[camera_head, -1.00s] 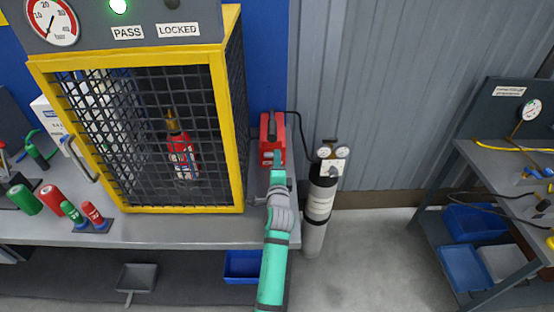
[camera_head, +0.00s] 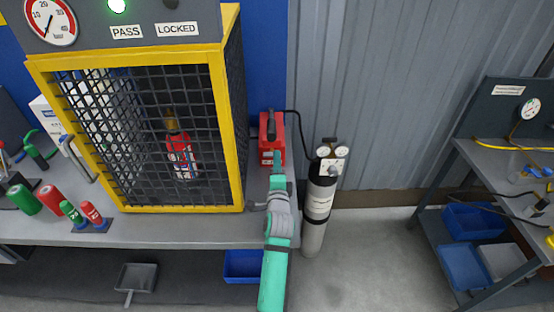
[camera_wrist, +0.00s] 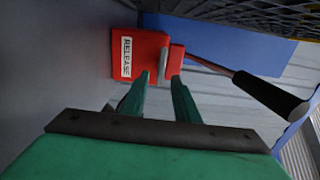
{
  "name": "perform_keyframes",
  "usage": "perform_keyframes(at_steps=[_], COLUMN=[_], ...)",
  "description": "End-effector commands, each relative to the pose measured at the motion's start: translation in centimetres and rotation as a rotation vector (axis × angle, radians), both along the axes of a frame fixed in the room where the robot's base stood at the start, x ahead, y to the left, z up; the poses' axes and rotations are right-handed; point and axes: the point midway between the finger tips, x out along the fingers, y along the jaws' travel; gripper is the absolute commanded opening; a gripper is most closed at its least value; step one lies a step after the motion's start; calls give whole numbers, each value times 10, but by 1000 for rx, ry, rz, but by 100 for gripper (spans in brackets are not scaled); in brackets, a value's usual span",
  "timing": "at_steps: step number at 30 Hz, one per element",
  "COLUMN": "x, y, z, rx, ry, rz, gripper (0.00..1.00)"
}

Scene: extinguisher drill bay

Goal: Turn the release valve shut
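The release valve sits on a red block marked RELEASE (camera_wrist: 126,57) in the wrist view. A small grey metal piece (camera_wrist: 175,62) stands on the block's side facing my gripper. My gripper (camera_wrist: 161,80) has two green fingers apart, their tips close to the block and near the grey piece. I cannot tell whether they touch it. In the head view my gripper (camera_head: 277,156) reaches the lower front of a red unit (camera_head: 271,138) with a black top. The valve itself is too small to make out there.
A bar with a black grip (camera_wrist: 270,97) extends right from the block. A yellow-framed mesh cage (camera_head: 234,110) holding a red extinguisher (camera_head: 181,152) stands left of my arm. A gas cylinder (camera_head: 318,205) with gauges stands close on the right. A side bench (camera_head: 495,158) is farther right.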

Motion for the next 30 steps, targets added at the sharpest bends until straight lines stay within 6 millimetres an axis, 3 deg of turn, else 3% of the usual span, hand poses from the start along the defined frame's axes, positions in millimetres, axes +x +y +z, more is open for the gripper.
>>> perform_keyframes(at_steps=[9,15,30], x=[-57,-80,-87], y=[-1,-1,-1], z=[-1,-1,0], rx=[-2,-1,1], ry=[1,1,0], rz=[0,-2,-2], gripper=[28,28,28])
